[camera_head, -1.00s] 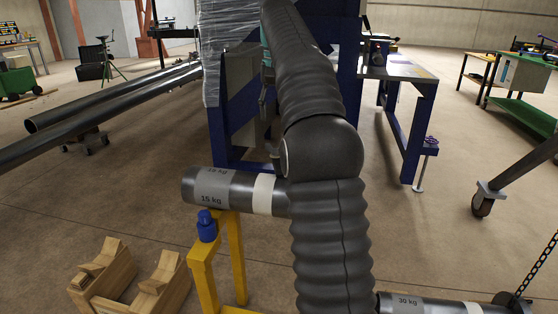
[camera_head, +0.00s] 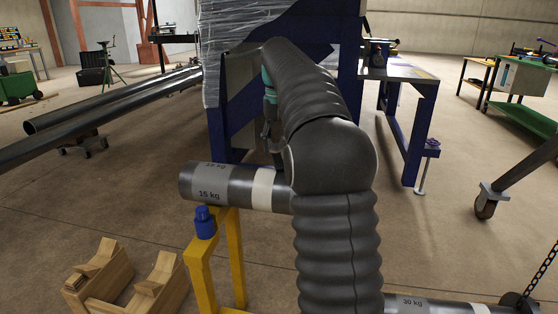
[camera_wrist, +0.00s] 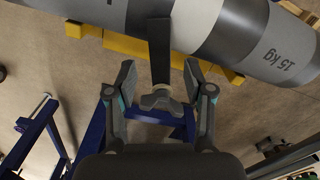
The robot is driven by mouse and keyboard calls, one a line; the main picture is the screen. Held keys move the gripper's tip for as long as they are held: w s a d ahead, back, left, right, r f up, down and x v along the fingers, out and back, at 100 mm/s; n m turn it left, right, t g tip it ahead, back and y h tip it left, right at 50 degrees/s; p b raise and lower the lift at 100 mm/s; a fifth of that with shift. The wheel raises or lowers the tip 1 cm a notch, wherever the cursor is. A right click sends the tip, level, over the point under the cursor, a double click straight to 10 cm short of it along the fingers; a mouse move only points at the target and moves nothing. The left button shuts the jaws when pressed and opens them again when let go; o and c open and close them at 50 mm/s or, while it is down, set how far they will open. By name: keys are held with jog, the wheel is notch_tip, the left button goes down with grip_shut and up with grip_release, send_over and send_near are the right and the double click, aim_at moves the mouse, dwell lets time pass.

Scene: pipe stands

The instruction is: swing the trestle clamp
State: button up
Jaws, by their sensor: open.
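The trestle clamp shows in the wrist view as a dark flat bar (camera_wrist: 160,50) over the pipe, with a winged knob (camera_wrist: 160,98) at its lower end. My gripper (camera_wrist: 160,74) is open, one finger on each side of the bar and knob, with gaps visible on both sides. The grey pipe (camera_head: 222,187), marked 15 kg with a white band, lies across the yellow trestle (camera_head: 203,272); it also fills the top of the wrist view (camera_wrist: 240,32). In the head view my arm hides much of the pipe, and I cannot make out the clamp there.
A blue cap (camera_head: 205,222) stands on the trestle's near end. Wooden cradles (camera_head: 110,272) sit on the floor at lower left. A second pipe (camera_head: 425,307), marked 30 kg, lies at lower right. A blue frame (camera_head: 222,125) with wrapped goods stands behind my gripper.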

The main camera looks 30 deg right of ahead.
aim_at(278, 159)
jog(key=shift+f, duration=1.5)
grip_shut()
